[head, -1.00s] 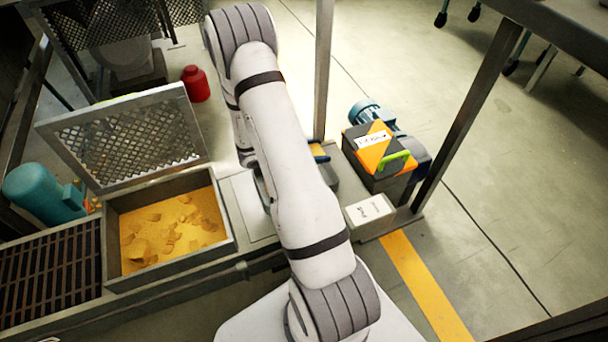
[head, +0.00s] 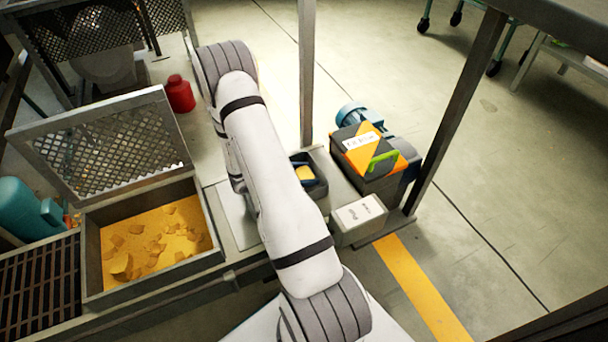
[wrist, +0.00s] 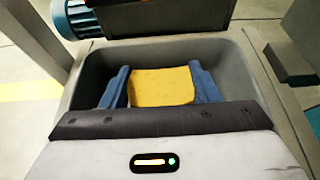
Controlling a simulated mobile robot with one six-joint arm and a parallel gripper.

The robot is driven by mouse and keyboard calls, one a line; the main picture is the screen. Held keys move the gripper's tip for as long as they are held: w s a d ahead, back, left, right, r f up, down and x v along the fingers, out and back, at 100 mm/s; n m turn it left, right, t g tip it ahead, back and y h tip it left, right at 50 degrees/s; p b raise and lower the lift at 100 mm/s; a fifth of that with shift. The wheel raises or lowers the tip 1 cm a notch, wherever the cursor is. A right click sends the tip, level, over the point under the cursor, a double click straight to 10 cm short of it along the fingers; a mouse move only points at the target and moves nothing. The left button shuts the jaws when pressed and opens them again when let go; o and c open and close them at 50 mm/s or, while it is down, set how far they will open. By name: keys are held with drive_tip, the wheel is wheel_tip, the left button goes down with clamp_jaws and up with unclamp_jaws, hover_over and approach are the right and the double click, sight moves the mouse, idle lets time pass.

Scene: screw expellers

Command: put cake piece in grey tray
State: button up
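The yellow cake piece (wrist: 160,87) is between the two blue fingers of my gripper (wrist: 159,69) in the wrist view. The fingers meet its left and right sides, so my gripper looks shut on it. Both are inside the outline of the grey tray (wrist: 228,65), whose walls surround them. I cannot tell whether the piece touches the tray floor. In the head view the cake piece (head: 304,173) shows as a small yellow patch by a blue finger, over the grey tray (head: 321,186). My arm hides the tray's left part.
A metal bin (head: 93,282) of yellow crumbs and pieces stands at left, its mesh lid (head: 105,150) raised. A red bottle (head: 180,94) and an upright post (head: 306,75) are behind.

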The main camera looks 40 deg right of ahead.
drive_tip(key=o, duration=0.4)
